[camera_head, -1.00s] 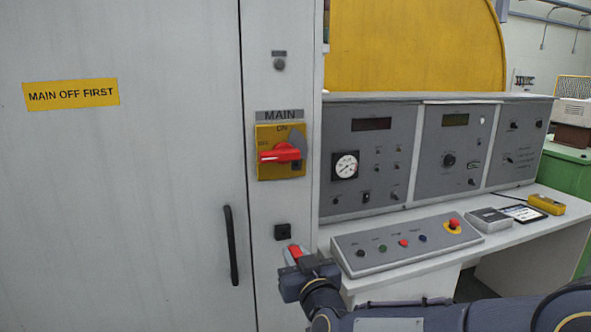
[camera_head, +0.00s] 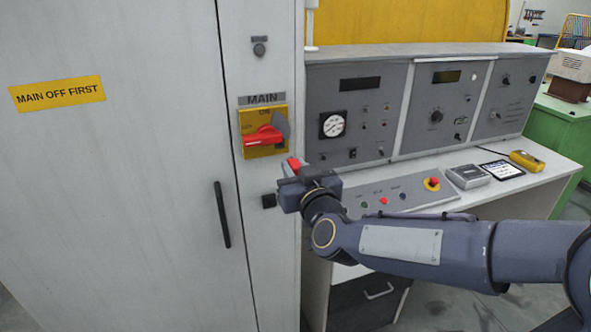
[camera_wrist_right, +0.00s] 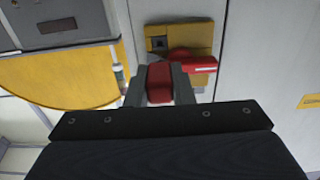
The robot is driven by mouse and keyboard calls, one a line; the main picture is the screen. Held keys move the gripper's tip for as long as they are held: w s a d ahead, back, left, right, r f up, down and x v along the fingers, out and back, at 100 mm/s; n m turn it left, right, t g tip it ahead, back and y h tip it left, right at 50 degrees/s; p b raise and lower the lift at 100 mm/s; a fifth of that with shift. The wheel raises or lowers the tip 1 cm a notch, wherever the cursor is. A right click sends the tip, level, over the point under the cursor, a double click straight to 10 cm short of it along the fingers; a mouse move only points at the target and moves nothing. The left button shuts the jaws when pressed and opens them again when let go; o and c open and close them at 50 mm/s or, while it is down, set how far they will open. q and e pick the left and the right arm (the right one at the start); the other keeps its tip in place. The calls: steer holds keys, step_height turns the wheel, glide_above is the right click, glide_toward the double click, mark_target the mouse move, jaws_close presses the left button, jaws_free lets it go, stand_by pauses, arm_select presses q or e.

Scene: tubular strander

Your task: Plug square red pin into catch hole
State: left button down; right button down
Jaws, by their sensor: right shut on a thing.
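My right gripper (camera_head: 294,172) is shut on the red pin (camera_head: 292,164). It holds the pin in front of the cabinet, just below and right of the yellow MAIN switch plate (camera_head: 248,151). In the right wrist view the red pin (camera_wrist_right: 160,82) sits between the two grey fingers, apart from the plate by the look of it. A small dark square hole (camera_wrist_right: 158,43) shows in that plate beside the red switch handle (camera_wrist_right: 192,61). My left gripper is not in view.
The grey control console (camera_head: 358,117) stands right of the cabinet, with a sloped button panel (camera_head: 420,199) under my right arm. A black door handle (camera_head: 222,214) sticks out at left. A grey box (camera_head: 467,177) and a yellow device (camera_head: 527,160) lie on the desk.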

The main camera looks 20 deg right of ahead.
steer(key=w, duration=0.6)
steer(key=shift+b, duration=0.3)
steer(key=shift+a, duration=0.1)
stand_by(1.5)
steer(key=shift+w, duration=1.05)
steer(key=c, duration=1.2)
jaws_free()
steer(key=shift+o, duration=0.2)
steer(key=shift+a, duration=0.1)
steer(key=shift+s, duration=0.1)
